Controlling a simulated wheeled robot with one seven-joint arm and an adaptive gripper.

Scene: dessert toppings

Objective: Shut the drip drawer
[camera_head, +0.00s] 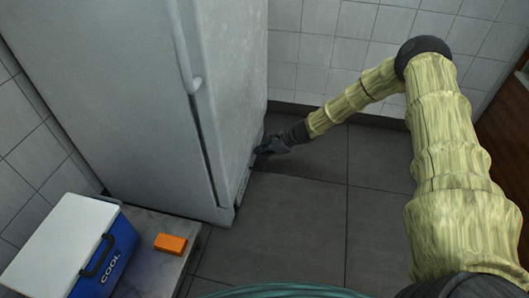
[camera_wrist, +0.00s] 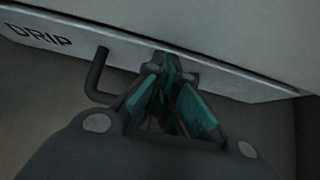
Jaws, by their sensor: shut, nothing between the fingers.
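The drip drawer (camera_wrist: 228,80) shows in the wrist view as a long pale front panel marked DRIP, low under a large grey-white face. A dark bent handle (camera_wrist: 97,75) sticks out from it. My gripper (camera_wrist: 167,70) is shut and empty, its teal-padded fingers together. The fingertips are at the panel, just right of the handle; I cannot tell whether they touch it. In the head view my gripper (camera_head: 266,150) is low beside the white fridge (camera_head: 234,90), near its base. How far out the drawer stands is not clear.
A blue cool box (camera_head: 108,262) with a white lid and an orange block (camera_head: 171,243) are on a low grey surface at the lower left. Tiled walls stand behind. The dark tiled floor (camera_head: 300,215) in front of the fridge is clear.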

